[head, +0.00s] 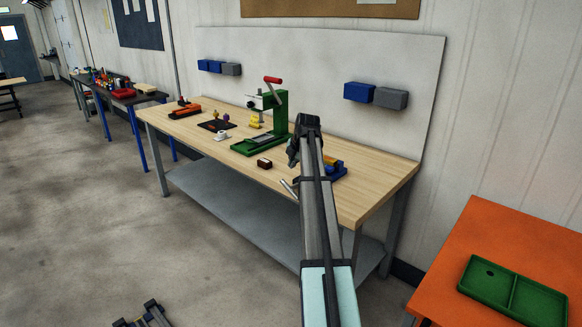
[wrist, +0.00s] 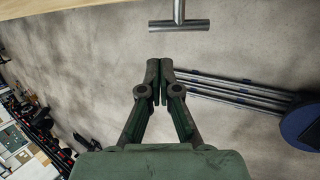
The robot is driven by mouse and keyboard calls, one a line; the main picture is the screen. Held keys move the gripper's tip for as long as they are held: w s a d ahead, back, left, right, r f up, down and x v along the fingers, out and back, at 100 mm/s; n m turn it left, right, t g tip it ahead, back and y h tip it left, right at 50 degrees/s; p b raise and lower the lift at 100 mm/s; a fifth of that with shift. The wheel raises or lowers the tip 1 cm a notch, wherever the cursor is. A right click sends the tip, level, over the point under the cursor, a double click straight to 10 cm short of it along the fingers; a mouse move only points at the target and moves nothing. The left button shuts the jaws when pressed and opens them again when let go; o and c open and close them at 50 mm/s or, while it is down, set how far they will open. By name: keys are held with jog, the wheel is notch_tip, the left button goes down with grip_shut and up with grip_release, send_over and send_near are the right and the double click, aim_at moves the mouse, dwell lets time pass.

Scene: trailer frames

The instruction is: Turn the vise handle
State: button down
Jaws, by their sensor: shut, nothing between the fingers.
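The vise (head: 336,169) is blue and sits near the right front of the wooden bench, partly hidden behind my arm. Its handle (head: 289,188) is a silver bar at the bench's front edge. In the wrist view the handle (wrist: 179,24) shows as a metal T, with a stem coming from the top and a crossbar lying roughly level. My gripper (wrist: 159,72) is shut and empty. Its fingertips are just below the crossbar in that view, with a visible gap. In the head view the gripper is a small dark shape, mostly merged with my arm.
The wooden bench top (head: 348,205) also carries a green press (head: 280,120), a small brown block (head: 264,163) and an orange tool (head: 185,108). An orange table (head: 450,262) with a green tray (head: 513,292) stands at right. Floor in front is mostly clear.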

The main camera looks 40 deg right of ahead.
aim_at(285, 182)
jog(key=p+x, duration=0.4)
jog(key=x, duration=0.8)
jog(key=shift+w+d+f, duration=0.1)
jog(key=shift+w+f, duration=0.1)
jog(key=shift+d, duration=0.1)
